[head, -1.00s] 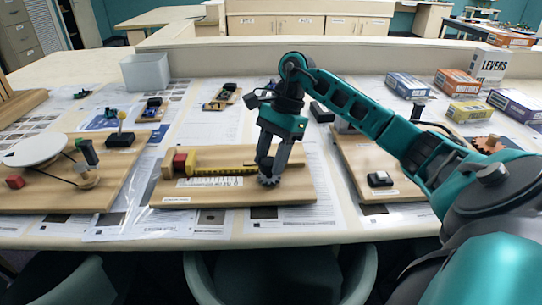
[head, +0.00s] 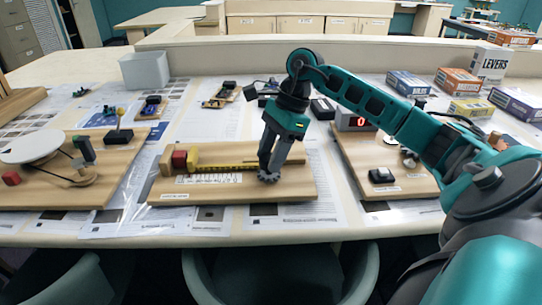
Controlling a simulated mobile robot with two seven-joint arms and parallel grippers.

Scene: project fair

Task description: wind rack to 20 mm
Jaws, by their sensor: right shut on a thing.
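A wooden board (head: 230,193) lies on the table. On it a yellow toothed rack (head: 225,168) runs left to right, with a red block (head: 179,160) at its left end. A white ruler scale (head: 210,179) lies in front of the rack; its figures are too small to read. A dark grey gear (head: 269,178) sits near the rack's right end. My right gripper (head: 267,168) points down at the gear and is shut on it; its fingers hide part of the gear and the rack behind. My left gripper is not in view.
A board with a white disc (head: 36,148) stands at the left. A board with a red display (head: 356,122) and a black switch (head: 381,175) stands at the right, under my right arm. Boxes (head: 456,81) stand at the back right. A grey bin (head: 145,70) is at the back left.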

